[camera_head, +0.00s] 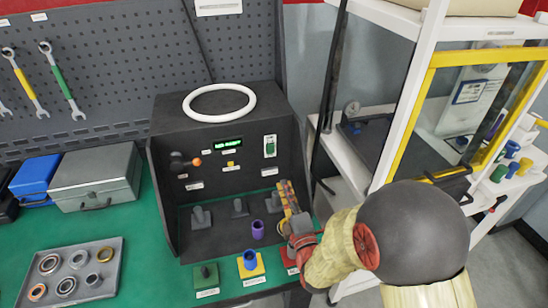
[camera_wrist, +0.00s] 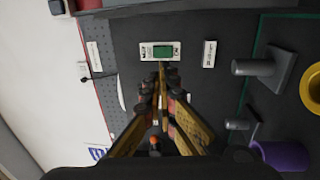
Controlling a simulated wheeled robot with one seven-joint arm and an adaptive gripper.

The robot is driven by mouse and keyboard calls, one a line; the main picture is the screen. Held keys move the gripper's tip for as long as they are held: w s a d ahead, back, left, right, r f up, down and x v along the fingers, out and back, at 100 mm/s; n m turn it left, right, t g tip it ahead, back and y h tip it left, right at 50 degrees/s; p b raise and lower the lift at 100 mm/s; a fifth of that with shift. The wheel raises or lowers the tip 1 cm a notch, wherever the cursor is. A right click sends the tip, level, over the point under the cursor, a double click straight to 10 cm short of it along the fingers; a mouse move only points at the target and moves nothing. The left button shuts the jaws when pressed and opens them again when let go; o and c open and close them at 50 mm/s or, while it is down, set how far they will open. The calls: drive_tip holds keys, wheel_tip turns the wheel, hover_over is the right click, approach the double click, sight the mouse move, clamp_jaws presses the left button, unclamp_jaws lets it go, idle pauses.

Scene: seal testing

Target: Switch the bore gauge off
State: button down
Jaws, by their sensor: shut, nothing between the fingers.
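The bore gauge (camera_head: 225,108) is a dark console standing on the green bench, with a sloped panel and a lit green display (camera_head: 229,142). A green rocker switch (camera_head: 269,147) in a white plate sits at the right of the panel. In the wrist view the switch (camera_wrist: 163,52) lies just beyond my fingertips, and a small gap seems to show between them. My gripper (camera_head: 286,186) is shut and empty, in front of the panel's right side and below the switch. It also shows in the wrist view (camera_wrist: 161,70). The switch's tilt is too small to tell.
A lever with an orange knob (camera_head: 196,162) and a small yellow button (camera_head: 230,164) are on the panel. Grey pegs (camera_head: 201,215) and a purple cup (camera_head: 257,229) stand on the console's ledge. A white ring (camera_head: 219,102) lies on top. A shelf frame (camera_head: 410,95) stands right.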

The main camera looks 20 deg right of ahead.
sight(271, 147)
drive_tip(key=w+b, duration=0.1)
drive_tip(key=w, duration=0.3)
drive_tip(key=w+r+b, duration=0.1)
drive_tip(key=w, duration=0.4)
drive_tip(key=w+b, duration=0.1)
drive_tip(key=w, duration=0.3)
drive_tip(key=shift+w+r+b, duration=0.3)
drive_tip(key=shift+w, duration=0.2)
drive_tip(key=shift+r, duration=0.1)
drive_tip(key=shift+w+r+g+p, duration=0.25)
drive_tip(key=shift+r+g+p, duration=0.1)
drive_tip(key=shift+p, duration=0.45)
drive_tip(key=shift+w+r+g+p, duration=0.15)
drive_tip(key=shift+r+g+p, duration=0.15)
drive_tip(key=shift+g+p, duration=0.45)
drive_tip(key=shift+f, duration=0.15)
